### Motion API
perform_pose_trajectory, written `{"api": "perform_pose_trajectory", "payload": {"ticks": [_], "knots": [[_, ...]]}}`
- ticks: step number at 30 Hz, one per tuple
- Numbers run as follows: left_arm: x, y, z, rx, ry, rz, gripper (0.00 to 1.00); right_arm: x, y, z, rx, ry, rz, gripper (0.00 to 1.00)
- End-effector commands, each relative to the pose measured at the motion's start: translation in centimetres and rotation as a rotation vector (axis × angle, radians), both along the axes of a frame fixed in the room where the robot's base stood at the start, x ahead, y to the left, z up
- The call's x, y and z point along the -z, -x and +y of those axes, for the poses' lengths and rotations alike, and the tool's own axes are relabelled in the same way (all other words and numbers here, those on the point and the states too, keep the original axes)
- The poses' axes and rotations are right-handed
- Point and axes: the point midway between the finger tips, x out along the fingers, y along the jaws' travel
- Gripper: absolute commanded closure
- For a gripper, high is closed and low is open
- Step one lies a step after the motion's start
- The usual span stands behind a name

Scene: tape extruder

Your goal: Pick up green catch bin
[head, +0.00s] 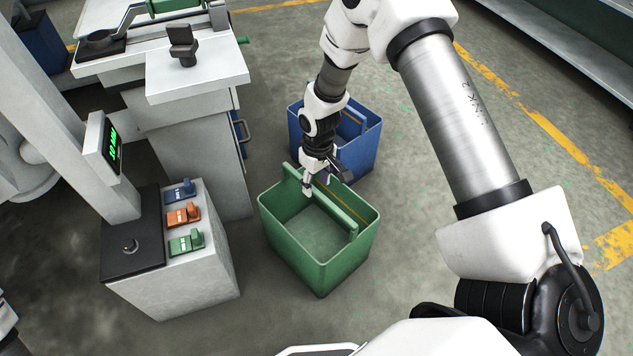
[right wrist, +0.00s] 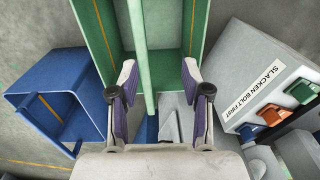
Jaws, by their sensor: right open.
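The green catch bin (head: 318,262) stands open and upright on the floor in the middle of the head view. It looks empty, and a green bar-like handle (head: 335,212) runs across its top. My right gripper (head: 318,182) points down at the far end of this handle. In the right wrist view the bin (right wrist: 103,35) lies beyond the open fingers (right wrist: 158,76). The handle (right wrist: 137,45) shows between them, closer to the left finger. I cannot tell whether a finger touches it. My left gripper is not in view.
A blue bin (head: 362,152) stands just behind the green one. To the left are a grey control box (head: 185,275) with blue, orange and green switches, and a machine bench (head: 185,130). Open floor with yellow lines (head: 540,120) lies to the right.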

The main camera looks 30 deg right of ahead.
Motion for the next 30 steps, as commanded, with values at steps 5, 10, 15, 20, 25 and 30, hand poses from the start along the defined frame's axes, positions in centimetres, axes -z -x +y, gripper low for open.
{"api": "perform_pose_trajectory", "payload": {"ticks": [5, 10, 15, 20, 25, 30], "knots": [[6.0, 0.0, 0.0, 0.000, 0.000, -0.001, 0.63, 2.9, -2.6, -2.0, -0.014, 0.027, -0.001, 0.52], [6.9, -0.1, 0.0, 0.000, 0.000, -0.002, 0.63, 4.1, -2.9, -2.3, -0.016, 0.032, 0.004, 0.52], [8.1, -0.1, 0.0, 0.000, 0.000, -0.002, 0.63, 6.2, -2.9, -2.2, -0.016, 0.032, 0.004, 0.52], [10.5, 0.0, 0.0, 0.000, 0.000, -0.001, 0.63, 9.4, -2.8, -2.2, -0.016, 0.031, 0.005, 0.52], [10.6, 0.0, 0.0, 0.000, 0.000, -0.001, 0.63, 10.1, -2.9, -2.1, -0.015, 0.032, 0.002, 0.52], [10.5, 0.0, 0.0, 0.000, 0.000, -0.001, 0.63, 10.0, -2.9, -2.1, -0.015, 0.031, 0.002, 0.70]]}}
